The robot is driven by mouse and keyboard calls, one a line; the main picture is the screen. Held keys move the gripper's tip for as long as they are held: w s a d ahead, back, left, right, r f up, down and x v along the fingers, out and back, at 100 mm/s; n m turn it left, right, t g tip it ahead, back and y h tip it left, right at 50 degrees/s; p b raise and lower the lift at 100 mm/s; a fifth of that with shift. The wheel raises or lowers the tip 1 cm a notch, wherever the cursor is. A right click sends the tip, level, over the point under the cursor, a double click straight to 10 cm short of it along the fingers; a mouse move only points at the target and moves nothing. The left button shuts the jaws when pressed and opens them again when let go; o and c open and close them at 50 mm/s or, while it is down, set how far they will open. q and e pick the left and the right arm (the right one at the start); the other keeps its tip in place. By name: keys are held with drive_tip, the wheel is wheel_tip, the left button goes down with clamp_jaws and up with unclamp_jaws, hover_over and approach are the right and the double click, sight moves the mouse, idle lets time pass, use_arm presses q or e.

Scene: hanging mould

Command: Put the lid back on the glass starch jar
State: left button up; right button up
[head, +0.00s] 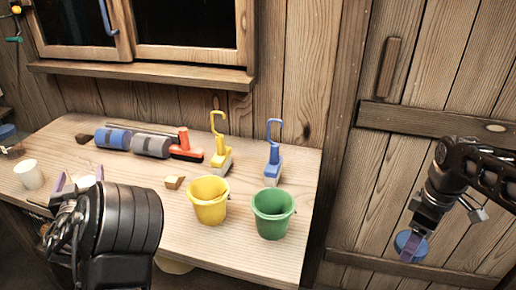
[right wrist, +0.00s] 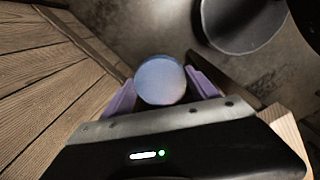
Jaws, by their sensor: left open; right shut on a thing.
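My right gripper (head: 411,247) is shut on a round blue lid (head: 402,241), held in the air to the right of the table, in front of the wooden wall. In the right wrist view the lid (right wrist: 160,80) sits between the purple fingers of the right gripper (right wrist: 162,88). My left gripper (head: 80,183) is open over the left part of the table, its fingers partly hidden by my own wrist. I cannot make out the glass starch jar for sure; a pale thing shows behind the left fingers, too hidden to tell.
The wooden table (head: 295,175) holds a yellow bucket (head: 209,203) and a green bucket (head: 272,217) near its front right. A white cup (head: 28,175) stands at the left.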

use_arm(q)
drive_tip(key=shift+c, duration=0.5)
drive_tip(key=c, duration=1.6)
drive_tip(key=shift+r, duration=0.1)
wheel_tip(320, 180, up, 10)
drive_tip(key=p, duration=0.1)
idle(0.3)
drive_tip(key=o, duration=1.1)
drive_tip(key=shift+c, duration=0.2)
clamp_jaws()
